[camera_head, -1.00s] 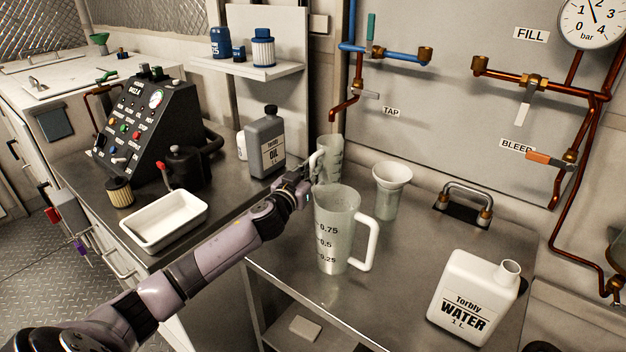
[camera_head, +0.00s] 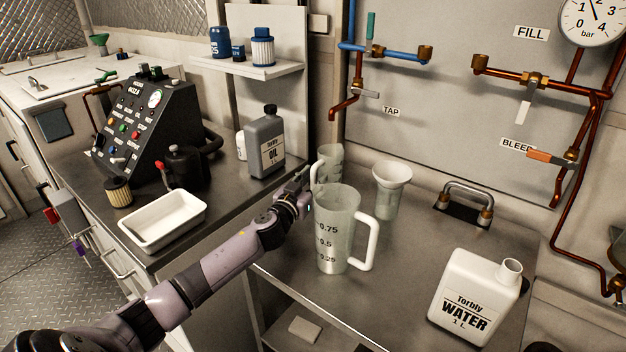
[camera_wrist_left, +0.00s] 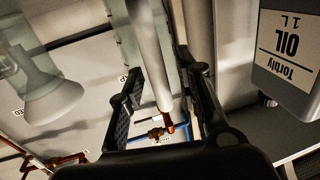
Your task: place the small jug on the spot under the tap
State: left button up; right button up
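The small jug (camera_head: 331,160) is translucent with a pale handle. It stands upright at the back of the steel worktop, below the red tap outlet (camera_head: 334,117), partly hidden behind the large jug. Its base and the spot under it are hidden. My left gripper (camera_head: 305,178) is at its left, on the handle side. In the left wrist view, the pale handle (camera_wrist_left: 152,50) runs between the gripper's two fingers (camera_wrist_left: 160,85), with gaps beside it, so the gripper looks open around it. My right gripper is not in view.
The large graduated jug (camera_head: 337,228) stands close in front. A funnel-shaped cup (camera_head: 390,190) is to the right, a white water can (camera_head: 470,296) at front right. A grey oil bottle (camera_head: 266,146) and white tray (camera_head: 165,219) stand left. Worktop between cup and can is clear.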

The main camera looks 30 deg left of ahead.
pick_arm(q)
jog(key=shift+r, duration=0.25)
jog(key=s+d, duration=0.1)
jog(key=s, duration=1.1)
jog(key=shift+d, duration=0.2)
jog(key=shift+f, duration=0.1)
